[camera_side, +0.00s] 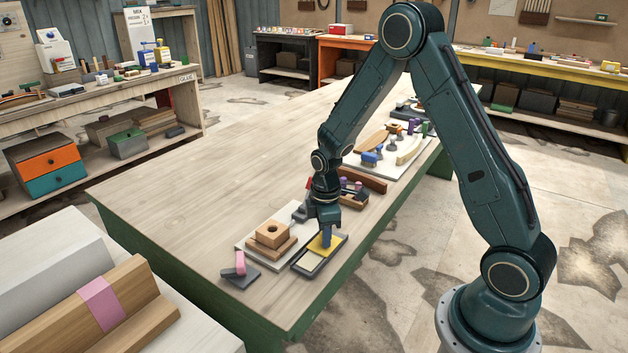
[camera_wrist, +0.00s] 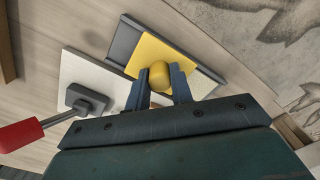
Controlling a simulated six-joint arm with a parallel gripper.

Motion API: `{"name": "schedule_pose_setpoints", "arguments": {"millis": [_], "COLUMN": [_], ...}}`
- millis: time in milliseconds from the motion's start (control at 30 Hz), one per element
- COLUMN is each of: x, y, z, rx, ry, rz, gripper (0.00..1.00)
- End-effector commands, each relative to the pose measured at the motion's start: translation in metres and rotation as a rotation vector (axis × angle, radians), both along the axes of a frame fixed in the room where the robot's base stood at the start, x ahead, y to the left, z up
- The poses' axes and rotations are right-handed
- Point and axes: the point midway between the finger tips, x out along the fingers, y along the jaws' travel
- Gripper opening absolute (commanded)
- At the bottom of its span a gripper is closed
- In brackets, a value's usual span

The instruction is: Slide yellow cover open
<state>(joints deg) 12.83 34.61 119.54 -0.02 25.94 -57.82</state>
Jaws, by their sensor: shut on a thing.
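The yellow cover (camera_side: 317,244) lies in a dark grey tray-like frame (camera_side: 303,272) near the workbench's front edge. In the wrist view the yellow cover (camera_wrist: 150,50) is a flat plate with a rounded yellow knob (camera_wrist: 159,75) standing on it. My gripper (camera_side: 327,240) points down over the cover. In the wrist view my gripper (camera_wrist: 161,88) has a finger on each side of the knob and is shut on it. In the side view a pale part of the tray shows uncovered at its near-left end. The fingers hide part of the cover.
A pale board (camera_side: 252,250) with stacked wooden blocks (camera_side: 272,233) sits just left of the tray. A pink-handled tool (camera_side: 240,264) lies nearer the camera. A red-handled clamp (camera_wrist: 20,134) shows in the wrist view. The bench's left part is clear.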

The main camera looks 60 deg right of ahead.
Motion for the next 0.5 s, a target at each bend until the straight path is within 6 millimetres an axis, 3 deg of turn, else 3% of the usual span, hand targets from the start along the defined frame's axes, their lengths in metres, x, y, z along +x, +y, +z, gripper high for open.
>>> {"name": "schedule_pose_setpoints", "arguments": {"millis": [133, 433, 467, 500], "x": [0.0008, 0.0009, 0.0009, 0.0008], "y": [-0.0118, -0.0124, -0.0124, -0.0123], "z": [0.0010, 0.0011, 0.0011, 0.0011], "rx": [-0.001, -0.001, -0.001, -0.001], "ry": [-0.004, -0.004, -0.004, -0.004], "rz": [-0.002, 0.000, 0.000, 0.000], "gripper": [0.00, 0.00, 0.28, 0.36]}}
